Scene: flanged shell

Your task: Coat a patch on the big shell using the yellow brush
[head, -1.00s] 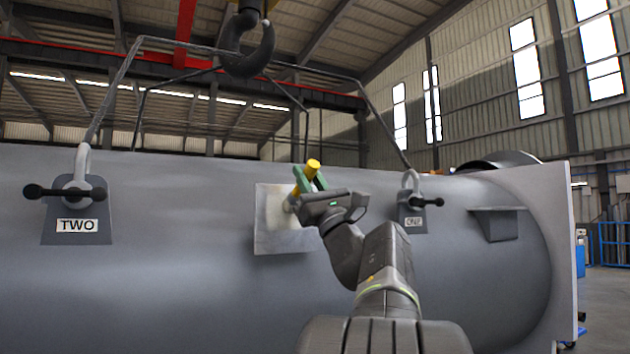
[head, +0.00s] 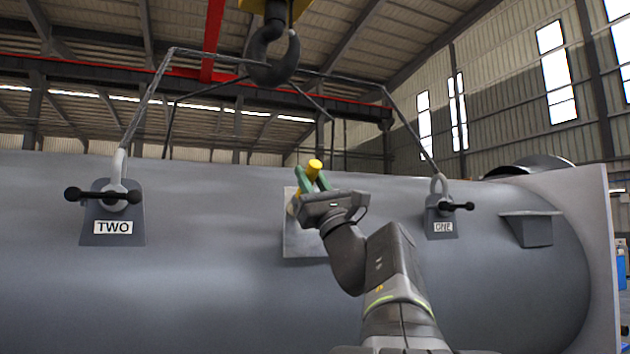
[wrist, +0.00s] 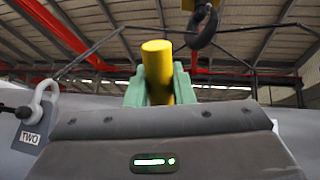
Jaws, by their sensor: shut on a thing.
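The big grey shell (head: 200,270) lies across the head view, with a pale square patch (head: 303,240) on its side between the lugs marked TWO and ONE. My gripper (head: 313,182) has green fingers and is in front of the patch's upper right part. It is shut on the yellow brush (head: 315,166), whose yellow handle end sticks up between the fingers. In the wrist view the yellow handle (wrist: 157,72) stands upright between the green fingers. The brush's bristles are hidden, so I cannot tell whether they touch the patch.
Lug TWO (head: 105,235) with a shackle is at left, and lug ONE (head: 441,227) is close right of my arm. Slings rise from both to a crane hook (head: 272,55) overhead. A bracket (head: 532,228) sticks out at right, near the end flange (head: 595,240).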

